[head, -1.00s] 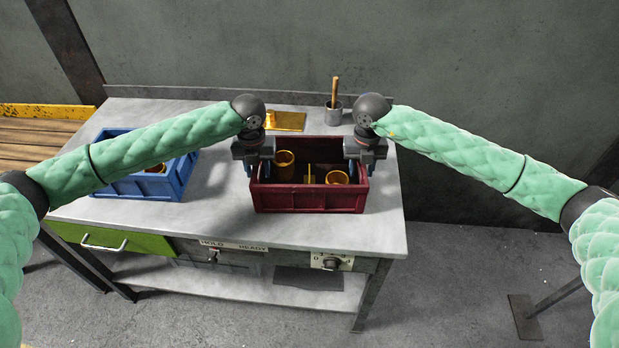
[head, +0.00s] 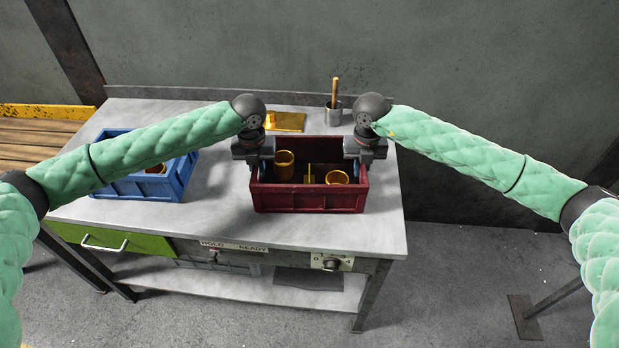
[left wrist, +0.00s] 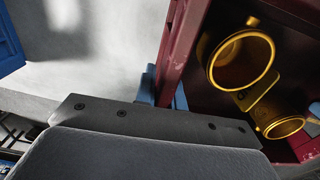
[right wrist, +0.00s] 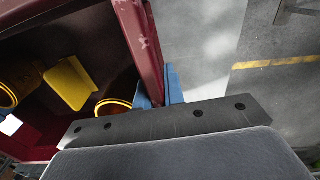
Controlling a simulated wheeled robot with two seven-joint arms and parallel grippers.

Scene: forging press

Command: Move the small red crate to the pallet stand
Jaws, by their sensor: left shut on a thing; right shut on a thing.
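The small red crate (head: 308,198) stands on the grey workbench, right of its middle. It holds several yellow metal parts, among them a cup-shaped one (head: 285,165) and a ring-shaped one (head: 337,177). My left gripper (head: 258,168) is shut on the crate's left wall; its blue fingers straddle that wall in the left wrist view (left wrist: 166,90). My right gripper (head: 358,167) is shut on the right wall, with its blue fingers on both sides of it in the right wrist view (right wrist: 158,88). The crate looks level. I cannot tell whether it touches the bench.
A blue crate (head: 150,188) stands on the bench (head: 225,215) at the left, under my left arm. A yellow plate (head: 287,122) and a grey cup with a wooden handle (head: 334,112) are behind the red crate. A slatted wooden surface with a yellow edge (head: 45,111) lies far left.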

